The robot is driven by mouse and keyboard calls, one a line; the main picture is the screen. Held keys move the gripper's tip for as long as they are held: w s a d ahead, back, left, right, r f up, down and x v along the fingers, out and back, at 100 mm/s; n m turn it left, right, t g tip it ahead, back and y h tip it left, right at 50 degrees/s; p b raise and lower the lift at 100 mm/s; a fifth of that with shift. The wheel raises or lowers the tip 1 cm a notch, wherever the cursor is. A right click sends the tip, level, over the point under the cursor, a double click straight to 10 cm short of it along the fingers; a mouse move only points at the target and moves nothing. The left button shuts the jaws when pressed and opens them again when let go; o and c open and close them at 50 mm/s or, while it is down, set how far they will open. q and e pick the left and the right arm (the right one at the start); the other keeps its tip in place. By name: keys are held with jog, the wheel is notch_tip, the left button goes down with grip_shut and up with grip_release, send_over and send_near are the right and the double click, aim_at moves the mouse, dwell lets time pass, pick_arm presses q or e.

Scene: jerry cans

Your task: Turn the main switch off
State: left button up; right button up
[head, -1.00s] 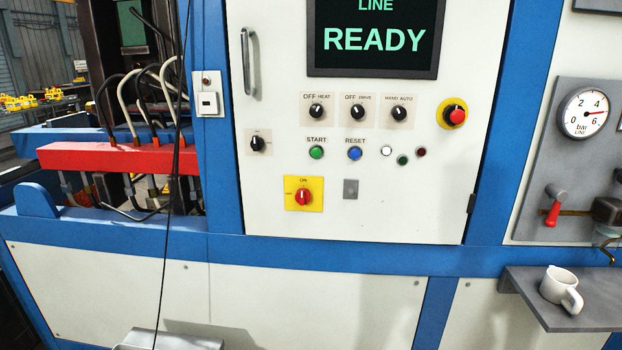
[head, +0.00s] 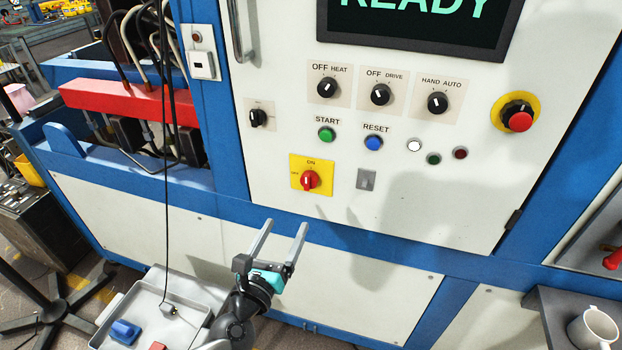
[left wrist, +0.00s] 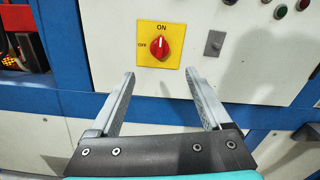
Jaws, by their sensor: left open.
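The main switch (head: 310,180) is a red rotary knob on a yellow plate marked ON at the top and OFF at the left, low on the white cabinet door. In the left wrist view the knob (left wrist: 159,47) stands upright, toward ON. My left gripper (head: 283,224) is open and empty, below the switch and apart from it. In the left wrist view its two fingers (left wrist: 163,78) point up toward the yellow plate, with the knob beyond the gap between them. My right gripper is not in view.
Above the switch are a green START button (head: 327,134), a blue RESET button (head: 373,142) and several black selectors. A grey latch (head: 366,179) sits just right of the switch. A red emergency stop (head: 519,121) is farther right. A grey tray (head: 185,317) lies below left.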

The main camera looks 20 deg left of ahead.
aim_at(306, 186)
pick_arm(q)
jog(key=w+b, duration=0.1)
jog(key=w, duration=1.3)
jog(key=shift+w+d, duration=0.2)
grip_shut()
